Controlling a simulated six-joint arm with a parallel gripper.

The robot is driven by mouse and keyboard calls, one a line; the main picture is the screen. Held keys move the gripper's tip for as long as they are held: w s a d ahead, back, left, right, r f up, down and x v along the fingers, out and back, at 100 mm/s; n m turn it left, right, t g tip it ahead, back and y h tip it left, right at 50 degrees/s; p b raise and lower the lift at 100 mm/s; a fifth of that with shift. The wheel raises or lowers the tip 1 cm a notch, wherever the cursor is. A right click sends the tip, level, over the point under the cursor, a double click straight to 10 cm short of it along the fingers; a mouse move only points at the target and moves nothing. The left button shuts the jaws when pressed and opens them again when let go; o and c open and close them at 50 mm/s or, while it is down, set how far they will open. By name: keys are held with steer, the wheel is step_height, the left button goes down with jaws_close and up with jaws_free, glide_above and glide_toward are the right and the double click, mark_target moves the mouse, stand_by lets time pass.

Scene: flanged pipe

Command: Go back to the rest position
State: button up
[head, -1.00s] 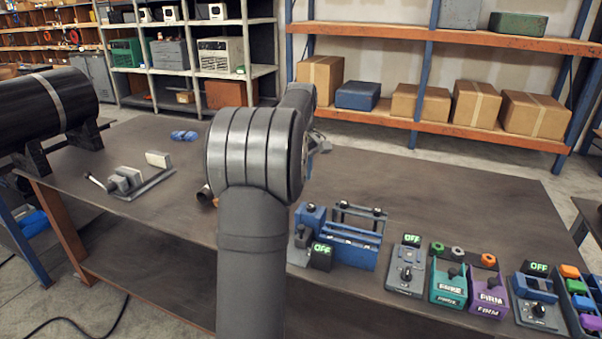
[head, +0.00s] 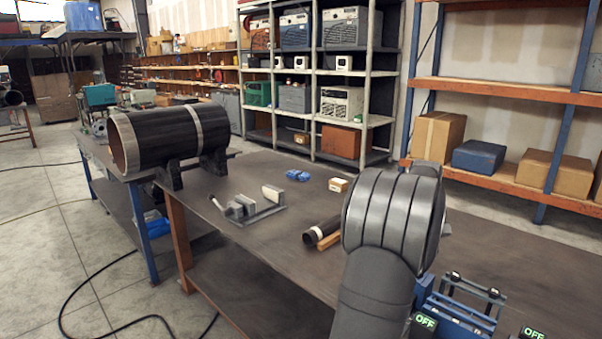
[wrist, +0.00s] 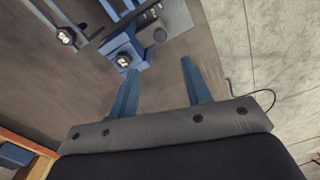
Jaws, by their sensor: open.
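In the wrist view my gripper (wrist: 157,85) is open, with its two blue fingers apart and nothing between them. It hangs above the workbench (wrist: 205,50), close to the bench edge, with the concrete floor to the right. A blue device with a dark knob (wrist: 125,60) lies on the bench just beyond the left fingertip. In the head view my arm covers the middle right, and my gripper is hidden behind it. The flanged pipe (head: 150,138), large and black with a pale band, rests on dark supports at the left.
A grey vise (head: 245,207), blue parts (head: 298,175), a small box (head: 340,184) and a short dark pipe (head: 322,230) lie on the bench. A blue rack (head: 465,305) and lit OFF displays (head: 424,322) sit at the lower right. Shelving stands behind; the bench middle is mostly clear.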

step_height(320, 180, down, 13)
steer(key=shift+r, duration=0.2)
steer(key=shift+s, duration=0.1)
stand_by(0.4)
step_height(320, 180, up, 17)
step_height(320, 180, down, 17)
steer(key=shift+r, duration=0.1)
stand_by(0.3)
jaws_close()
